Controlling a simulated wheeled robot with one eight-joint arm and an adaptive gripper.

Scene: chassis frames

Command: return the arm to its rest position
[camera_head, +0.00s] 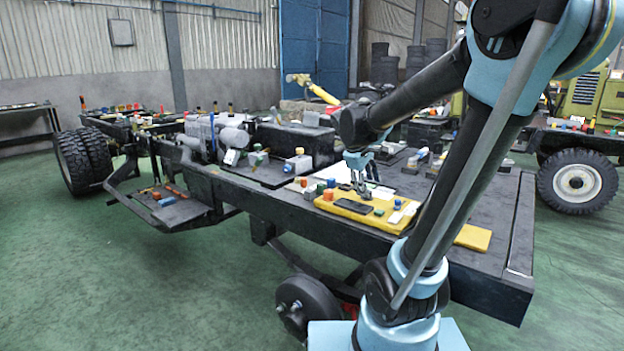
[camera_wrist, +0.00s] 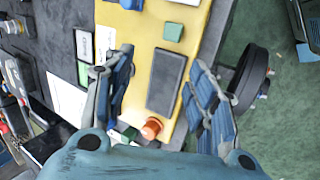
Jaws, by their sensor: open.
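My arm reaches from the right side of the head view over the black chassis deck (camera_head: 475,225). My gripper (camera_head: 357,185) hangs above the yellow mat (camera_head: 388,222) on the deck. In the wrist view my gripper (camera_wrist: 160,90) is open, its two fingers spread with nothing held between them. Below and between the fingers lie a dark flat block (camera_wrist: 166,80) and an orange cylinder (camera_wrist: 152,128) on the yellow mat. Whether the fingertips touch anything cannot be told.
Small blocks lie around the mat, among them a green block (camera_wrist: 173,32) and a white sheet (camera_wrist: 66,98). Grey machine parts (camera_head: 232,135) stand farther left on the chassis. A wheel (camera_head: 305,308) sits below the deck edge. Green floor (camera_head: 150,290) is open in front.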

